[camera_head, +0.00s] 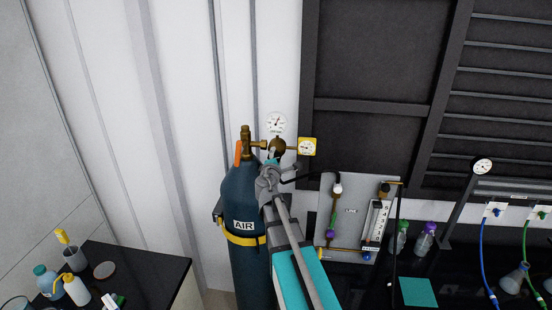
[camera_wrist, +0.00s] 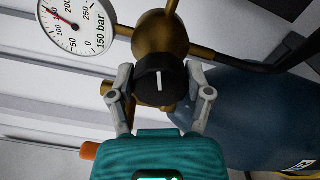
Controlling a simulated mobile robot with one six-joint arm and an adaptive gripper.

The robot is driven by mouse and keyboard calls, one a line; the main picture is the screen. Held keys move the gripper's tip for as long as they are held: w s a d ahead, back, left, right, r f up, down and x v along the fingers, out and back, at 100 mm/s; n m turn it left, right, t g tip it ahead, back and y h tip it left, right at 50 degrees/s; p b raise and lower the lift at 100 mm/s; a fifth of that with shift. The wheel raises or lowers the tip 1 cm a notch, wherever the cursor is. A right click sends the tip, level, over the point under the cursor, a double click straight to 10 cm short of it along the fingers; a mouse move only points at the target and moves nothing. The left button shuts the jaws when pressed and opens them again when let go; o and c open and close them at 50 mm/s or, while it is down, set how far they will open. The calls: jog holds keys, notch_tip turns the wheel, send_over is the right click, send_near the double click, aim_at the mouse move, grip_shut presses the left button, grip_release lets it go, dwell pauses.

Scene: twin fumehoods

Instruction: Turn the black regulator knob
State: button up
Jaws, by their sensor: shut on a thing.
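The black regulator knob (camera_wrist: 160,84) shows in the wrist view, with a white line on its face that runs nearly upright in the picture. It sits on the brass regulator body (camera_wrist: 160,35). My gripper (camera_wrist: 160,88) has one finger on each side of the knob and is shut on it. In the head view my gripper (camera_head: 270,177) is at the regulator (camera_head: 277,147) on top of the dark blue AIR cylinder (camera_head: 240,195). My gripper and arm hide the knob there.
A white round gauge (camera_head: 276,123) and a yellow-framed gauge (camera_head: 307,147) are close to my gripper. A flowmeter panel (camera_head: 345,215) and bottles (camera_head: 424,238) stand to the right. A black bench (camera_head: 135,270) with containers is at lower left.

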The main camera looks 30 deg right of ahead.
jog(key=o, duration=1.1)
jog(key=shift+o, duration=0.2)
jog(key=v, duration=1.2)
